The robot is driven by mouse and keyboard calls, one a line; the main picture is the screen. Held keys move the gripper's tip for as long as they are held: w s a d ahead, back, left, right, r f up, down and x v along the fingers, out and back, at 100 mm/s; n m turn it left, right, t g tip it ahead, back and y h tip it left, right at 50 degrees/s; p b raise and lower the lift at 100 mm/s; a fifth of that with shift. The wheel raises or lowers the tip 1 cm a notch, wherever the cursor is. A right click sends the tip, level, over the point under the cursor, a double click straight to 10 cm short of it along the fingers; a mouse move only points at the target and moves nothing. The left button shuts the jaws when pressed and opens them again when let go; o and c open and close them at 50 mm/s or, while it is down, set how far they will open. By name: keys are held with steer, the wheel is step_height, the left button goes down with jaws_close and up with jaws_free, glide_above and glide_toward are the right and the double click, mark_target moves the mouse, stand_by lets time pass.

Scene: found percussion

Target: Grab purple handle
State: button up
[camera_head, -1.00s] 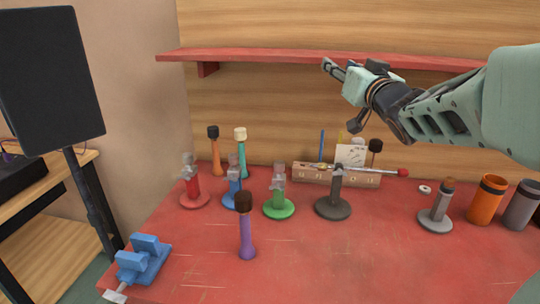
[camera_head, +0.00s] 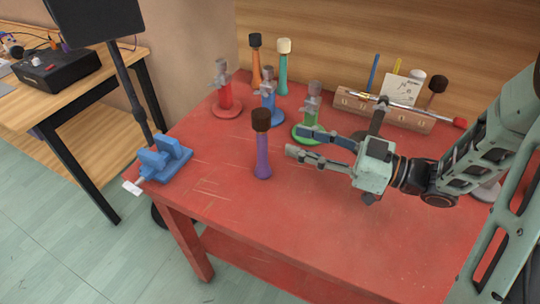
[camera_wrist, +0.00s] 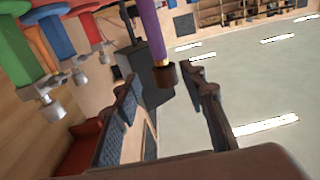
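The purple handle (camera_head: 263,160) stands upright on the red table, topped by a dark brown head (camera_head: 261,120). In the wrist view the purple handle (camera_wrist: 149,35) hangs from the top of the picture with its brown head (camera_wrist: 164,75) between the lines of the fingers. My gripper (camera_head: 297,141) is to the right of the handle, its fingers pointing left towards it, apart from it and empty. In the wrist view my gripper (camera_wrist: 165,85) has its two fingers wide apart. Nothing hides the handle in the head view.
A green stand (camera_head: 311,120) is just behind my fingers. Blue (camera_head: 268,100) and red (camera_head: 224,92) stands are further back left. A blue vise (camera_head: 163,160) sits at the left edge. A wooden block holder (camera_head: 350,102) stands behind my gripper. The front of the table is clear.

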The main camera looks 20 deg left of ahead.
mark_target(261, 130)
steer(key=a, duration=0.9)
steer(key=shift+w+a+b, duration=0.15)
steer(key=shift+a+b, duration=0.2)
steer(key=shift+a, duration=0.05)
jaws_close()
